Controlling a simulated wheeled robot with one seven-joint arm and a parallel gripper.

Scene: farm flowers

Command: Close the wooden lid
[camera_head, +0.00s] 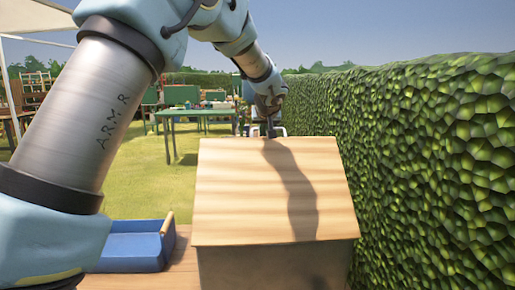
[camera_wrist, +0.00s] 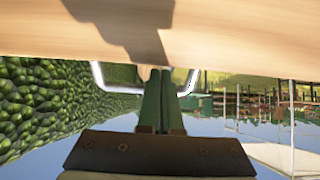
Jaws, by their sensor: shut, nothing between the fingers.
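The wooden lid (camera_head: 262,190) is a pale, slanted board over a box (camera_head: 270,268) in the middle of the head view. Its near edge overhangs the box's front wall, and I see no clear gap there. My gripper (camera_head: 270,128) is at the lid's far upper edge, with its fingertips partly hidden behind that edge. In the wrist view the lid (camera_wrist: 230,30) fills the top. My shut, empty green fingers (camera_wrist: 160,76) reach up to its edge. I cannot tell whether they touch it.
A blue tray (camera_head: 135,246) sits left of the box on a wooden surface (camera_head: 180,265). A tall hedge (camera_head: 430,160) stands close on the right. A green table (camera_head: 195,112) stands on the grass behind. A pale bar (camera_wrist: 103,80) bends around my fingers in the wrist view.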

